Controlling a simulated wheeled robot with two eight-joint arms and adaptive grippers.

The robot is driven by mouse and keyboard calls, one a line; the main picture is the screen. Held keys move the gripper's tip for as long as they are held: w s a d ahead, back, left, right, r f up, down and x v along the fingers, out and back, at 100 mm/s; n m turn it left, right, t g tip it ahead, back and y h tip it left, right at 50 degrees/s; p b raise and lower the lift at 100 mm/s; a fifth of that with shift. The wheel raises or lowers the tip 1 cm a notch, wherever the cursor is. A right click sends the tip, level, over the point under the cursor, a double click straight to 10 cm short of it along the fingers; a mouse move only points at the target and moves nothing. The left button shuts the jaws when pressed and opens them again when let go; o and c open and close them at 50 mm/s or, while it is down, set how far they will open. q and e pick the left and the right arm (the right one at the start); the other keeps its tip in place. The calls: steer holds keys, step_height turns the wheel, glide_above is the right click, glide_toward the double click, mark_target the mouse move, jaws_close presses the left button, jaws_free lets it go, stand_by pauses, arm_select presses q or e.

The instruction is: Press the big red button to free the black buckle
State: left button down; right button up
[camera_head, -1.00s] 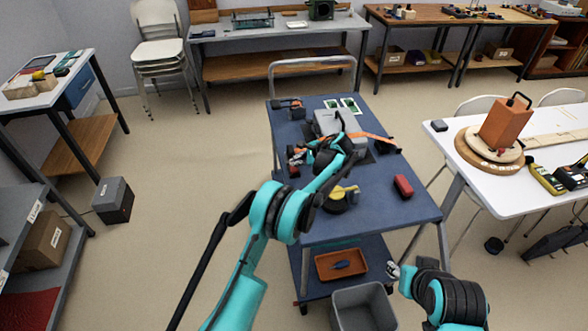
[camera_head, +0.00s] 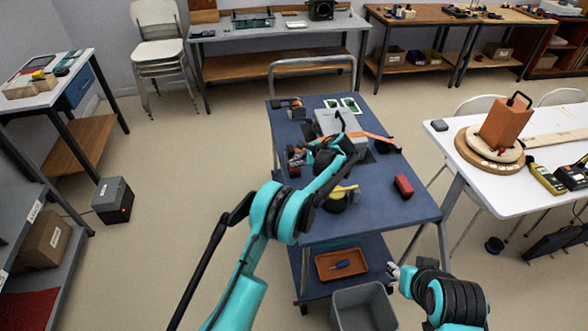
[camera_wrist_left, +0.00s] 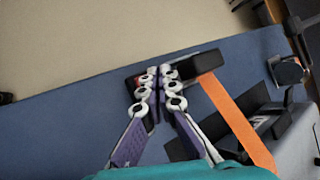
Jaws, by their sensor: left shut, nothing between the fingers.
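The black buckle (camera_wrist_left: 203,62) lies near the edge of the blue cart top, with an orange strap (camera_wrist_left: 235,118) running from it. A little red, perhaps the button (camera_wrist_left: 132,84), shows beside the fingers; most of the button is hidden. My left gripper (camera_wrist_left: 156,72) is shut and empty, its tips over the buckle's left part; I cannot tell whether they touch it. In the head view the left gripper (camera_head: 308,153) is small over the left side of the cart, and the buckle is hard to make out. My right gripper (camera_head: 393,269) is low beside the cart.
The blue cart (camera_head: 375,205) also bears a grey case, a yellow and black item (camera_head: 341,194) and a red block (camera_head: 403,186). A white table (camera_head: 480,185) stands at right. A dark box (camera_head: 113,201) with a red light is on the floor at left.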

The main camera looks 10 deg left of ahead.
mark_target(296, 169)
arm_select(q)
steer(key=shift+f+b, duration=0.45)
steer(key=shift+f, duration=0.3)
stand_by(0.7)
steer(key=shift+r, duration=0.1)
steer(key=shift+r+p, duration=0.5)
steer(key=shift+r, duration=0.35)
steer(key=shift+r+p, duration=1.35)
steer(key=shift+r, duration=1.2)
